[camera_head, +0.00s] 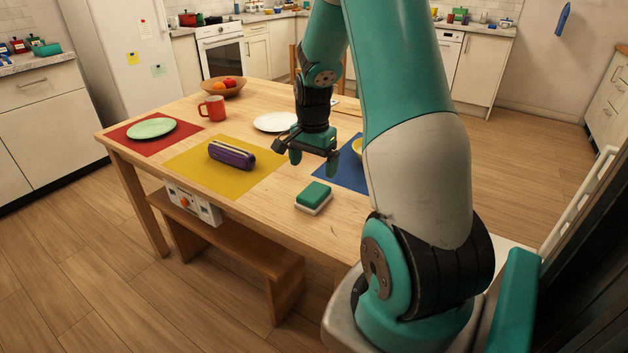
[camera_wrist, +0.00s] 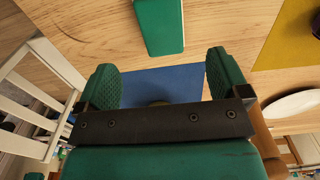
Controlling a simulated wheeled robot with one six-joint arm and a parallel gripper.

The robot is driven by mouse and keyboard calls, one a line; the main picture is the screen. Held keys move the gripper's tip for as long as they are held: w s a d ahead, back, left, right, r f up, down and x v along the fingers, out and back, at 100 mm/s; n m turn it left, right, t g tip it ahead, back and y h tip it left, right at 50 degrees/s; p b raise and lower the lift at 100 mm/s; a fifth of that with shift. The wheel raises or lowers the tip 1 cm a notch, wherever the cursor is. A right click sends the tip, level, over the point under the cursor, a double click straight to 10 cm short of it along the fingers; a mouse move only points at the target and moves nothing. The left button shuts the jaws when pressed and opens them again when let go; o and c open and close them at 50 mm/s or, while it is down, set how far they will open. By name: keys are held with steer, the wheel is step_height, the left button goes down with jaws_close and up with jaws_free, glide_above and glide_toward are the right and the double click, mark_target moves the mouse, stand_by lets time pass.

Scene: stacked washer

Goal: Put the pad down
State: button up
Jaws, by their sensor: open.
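The pad (camera_head: 314,196), green on top with a white lower layer, lies flat on bare wood of the table (camera_head: 262,211), near its front edge. It also shows at the top of the wrist view, as a green block (camera_wrist: 158,22) with a pale side. My gripper (camera_head: 314,161) is above the table, behind the pad in the head view. Its two green fingers are apart with nothing between them, which the wrist view (camera_wrist: 163,78) also shows. The pad is beyond the fingertips and apart from them.
A purple case (camera_head: 232,154) lies on a yellow mat (camera_head: 191,166). A blue mat (camera_head: 347,175) with a partly hidden yellow bowl (camera_head: 357,146) is right of my gripper. A white plate (camera_head: 275,122), red mug (camera_head: 212,108) and green plate (camera_head: 152,128) stand further back. A bench (camera_head: 250,245) is in front.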

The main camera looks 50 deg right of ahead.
steer(key=a+r+n+y, duration=0.1)
steer(key=a+r+n, duration=0.3)
steer(key=a, duration=0.4)
steer(key=s+a+r+n+t, duration=0.1)
steer(key=a+r+n, duration=0.2)
steer(key=a+n, duration=0.35)
steer(key=a+r+n+y, duration=0.15)
steer(key=a+r, duration=0.25)
steer(key=a, duration=0.6)
steer(key=s+a+r+n+g+y, duration=0.1)
steer(key=s+a+r+n, duration=0.2)
steer(key=s+a+n, duration=0.9)
steer(key=shift+s+a+r+y, duration=0.35)
steer(key=shift+s+a, duration=0.45)
steer(key=shift+s, duration=0.3)
step_height(320, 180, up, 7)
steer(key=p, duration=0.7)
steer(key=shift+r, duration=0.15)
